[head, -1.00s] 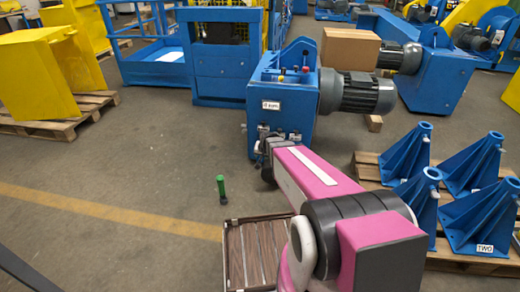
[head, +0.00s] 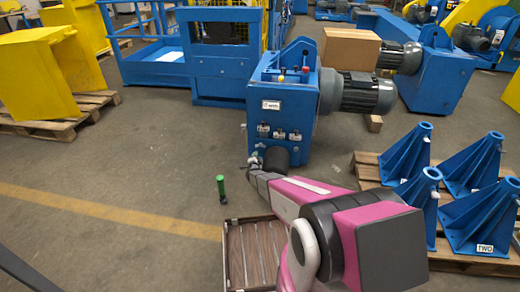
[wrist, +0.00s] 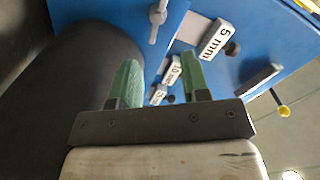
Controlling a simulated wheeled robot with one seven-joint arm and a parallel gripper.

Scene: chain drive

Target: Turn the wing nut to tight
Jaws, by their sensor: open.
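The blue machine (head: 283,100) stands upright in the middle of the head view, with small fittings on its front panel. My gripper's two green fingers (wrist: 160,80) are open and empty in the wrist view, pointing at the blue panel (wrist: 205,15). A small grey winged fitting on a stem (wrist: 157,17), which looks like the wing nut, shows above and beyond the fingers, apart from them. I cannot tell how tight it is. In the head view my gripper is small and unclear at the machine's lower front.
White labels, one reading 5 mm (wrist: 216,39), sit near dark knobs on the panel. A yellow-tipped rod (wrist: 284,111) sticks out at right. A green-handled object (head: 221,188) stands on the floor. Blue brackets (head: 410,160) stand on a pallet at right.

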